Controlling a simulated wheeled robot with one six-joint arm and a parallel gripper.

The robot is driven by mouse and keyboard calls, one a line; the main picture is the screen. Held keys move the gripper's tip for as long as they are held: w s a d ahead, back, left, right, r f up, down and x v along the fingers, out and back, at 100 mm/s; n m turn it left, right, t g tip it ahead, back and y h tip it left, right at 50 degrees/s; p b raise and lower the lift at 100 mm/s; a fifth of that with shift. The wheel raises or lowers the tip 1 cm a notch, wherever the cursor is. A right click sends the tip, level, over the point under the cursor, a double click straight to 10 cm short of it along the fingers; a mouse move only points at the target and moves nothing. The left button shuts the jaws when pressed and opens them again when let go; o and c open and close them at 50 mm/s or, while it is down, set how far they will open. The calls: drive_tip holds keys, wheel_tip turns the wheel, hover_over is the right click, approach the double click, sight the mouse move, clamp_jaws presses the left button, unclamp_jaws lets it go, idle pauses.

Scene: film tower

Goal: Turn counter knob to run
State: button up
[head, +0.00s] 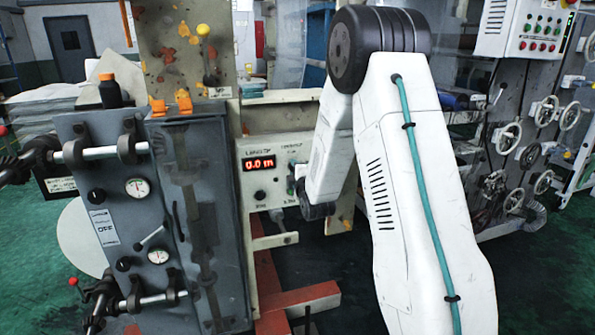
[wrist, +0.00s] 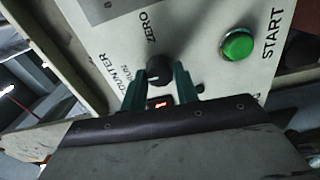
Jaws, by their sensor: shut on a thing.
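The counter knob (wrist: 159,69) is a round black knob on the pale panel in the wrist view, with ZERO lettering above it and COUNTER lettering to its left. A small light mark shows low on its face, but I cannot tell which setting it points to. My gripper (wrist: 158,80) has its two dark green fingers on either side of the knob, shut on it. In the head view the counter panel (head: 262,190) has a red display reading 0.0 m. There my arm hides the panel's right side and the knob is not clear.
A green START button (wrist: 237,45) sits right of the knob. A black knob (head: 260,195) is below the display. A grey cabinet with gauges (head: 138,188) stands close on the left. A machine with handwheels (head: 505,138) stands to the right.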

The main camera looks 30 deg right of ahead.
drive_tip(key=shift+n, duration=0.5)
drive_tip(key=o, duration=1)
drive_tip(key=shift+c, duration=0.2)
drive_tip(key=v, duration=0.7)
drive_tip(key=shift+s, duration=0.4)
drive_tip(key=shift+a, duration=0.1)
